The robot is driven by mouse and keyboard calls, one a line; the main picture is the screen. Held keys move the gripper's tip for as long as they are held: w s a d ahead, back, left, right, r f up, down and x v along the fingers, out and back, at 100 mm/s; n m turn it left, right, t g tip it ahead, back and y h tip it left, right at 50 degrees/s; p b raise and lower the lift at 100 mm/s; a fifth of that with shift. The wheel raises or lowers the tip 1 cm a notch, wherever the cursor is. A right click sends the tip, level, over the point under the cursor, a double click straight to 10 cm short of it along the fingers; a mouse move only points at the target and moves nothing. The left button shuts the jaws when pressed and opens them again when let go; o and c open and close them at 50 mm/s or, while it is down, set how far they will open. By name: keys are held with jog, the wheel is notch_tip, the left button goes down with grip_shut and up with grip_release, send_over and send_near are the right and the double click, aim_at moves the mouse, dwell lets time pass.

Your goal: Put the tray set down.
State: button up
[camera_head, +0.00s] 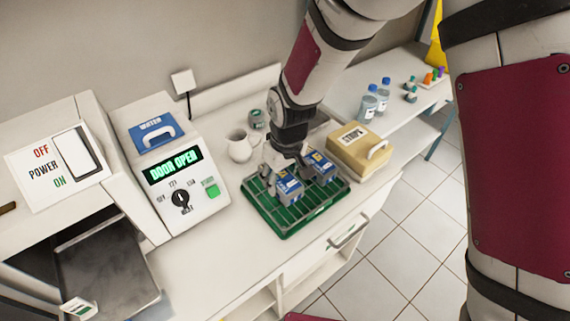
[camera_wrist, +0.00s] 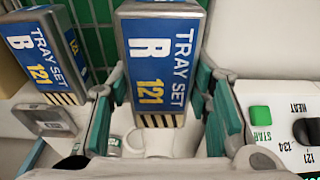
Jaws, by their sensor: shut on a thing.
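My gripper (camera_head: 283,172) is shut on a blue-and-grey tray set (camera_head: 289,189), the left one of two. In the wrist view my gripper's green-padded fingers (camera_wrist: 162,105) stand at both sides of the held tray set (camera_wrist: 160,62), labelled "TRAY SET R 121", with a striped strip at its end. A second, similar tray set (camera_head: 320,167) stands to the right in the green wire rack (camera_head: 284,232); in the wrist view it is at the left (camera_wrist: 42,58). The held set is at the rack's left part; whether it touches the rack floor is hidden.
A white mug (camera_head: 239,147) and small jar (camera_head: 257,119) are behind the rack. A "STRIPS" box (camera_head: 357,150) is right. The counter front is clear.

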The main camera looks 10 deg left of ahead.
aim_at(281, 181)
jog(key=shift+w+a, duration=0.1)
jog(key=shift+w, duration=0.5)
jog(key=shift+w+f+p, duration=0.15)
jog(key=shift+f+p, duration=0.3)
jog(key=shift+f, duration=1.35)
jog(key=shift+f, duration=0.1)
jog(key=o, duration=1.4)
jog(key=shift+f, duration=0.1)
jog(key=shift+c, duration=0.2)
jog(key=r, duration=0.4)
jog(key=s+d+r+b, duration=0.1)
jog(key=r, duration=0.7)
jog(key=shift+s+d+r+b, duration=0.1)
jog(key=shift+s+d+b, duration=0.1)
jog(key=shift+b, duration=0.1)
jog(key=shift+w, duration=0.1)
